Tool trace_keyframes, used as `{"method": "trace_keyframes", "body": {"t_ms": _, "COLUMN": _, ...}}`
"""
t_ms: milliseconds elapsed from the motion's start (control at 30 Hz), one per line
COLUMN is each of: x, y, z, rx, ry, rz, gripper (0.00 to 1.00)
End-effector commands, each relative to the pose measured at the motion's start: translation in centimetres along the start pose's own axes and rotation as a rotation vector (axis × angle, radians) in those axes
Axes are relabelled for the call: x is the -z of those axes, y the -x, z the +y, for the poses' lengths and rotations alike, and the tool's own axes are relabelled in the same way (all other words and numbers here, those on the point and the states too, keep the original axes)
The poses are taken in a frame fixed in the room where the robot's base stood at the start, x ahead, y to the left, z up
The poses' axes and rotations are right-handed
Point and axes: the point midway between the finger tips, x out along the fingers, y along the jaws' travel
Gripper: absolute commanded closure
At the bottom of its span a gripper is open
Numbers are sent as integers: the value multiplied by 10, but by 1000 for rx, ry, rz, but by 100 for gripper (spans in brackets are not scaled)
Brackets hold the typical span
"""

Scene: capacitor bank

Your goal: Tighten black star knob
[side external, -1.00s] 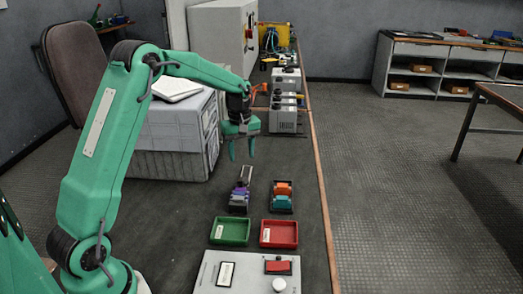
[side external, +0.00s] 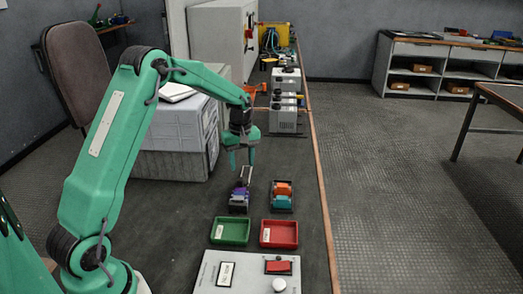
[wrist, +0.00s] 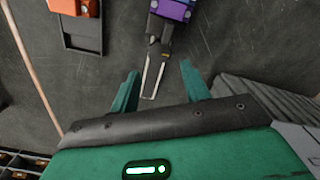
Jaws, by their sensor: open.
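I cannot pick out a black star knob for certain. Small dark knobs (side external: 289,70) top the grey boxes (side external: 285,121) along the bench's right side, but their shape is too small to tell. My gripper (side external: 241,160) is open and empty, pointing down above the bench. It hangs just behind a purple block (side external: 239,195) with a metal forked piece (side external: 246,173). In the wrist view the fingers (wrist: 160,70) spread on either side of the forked piece's end (wrist: 153,80), and the purple block (wrist: 174,10) is at the top edge. I see no contact.
An orange and teal block (side external: 282,195) stands beside the purple one. Green (side external: 231,243) and red (side external: 279,246) trays lie nearer the camera, before a switch panel (side external: 210,272). A large grey case (side external: 180,165) stands left of my gripper. The bench's right edge runs close by.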

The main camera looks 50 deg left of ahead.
Motion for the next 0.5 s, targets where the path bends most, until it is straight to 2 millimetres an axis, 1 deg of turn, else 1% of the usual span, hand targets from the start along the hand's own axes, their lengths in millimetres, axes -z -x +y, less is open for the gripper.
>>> {"method": "trace_keyframes", "body": {"t_ms": 500, "x": 0, "y": -37, "z": 0, "rx": 1, "ry": 0, "rz": -1, "gripper": 54}}
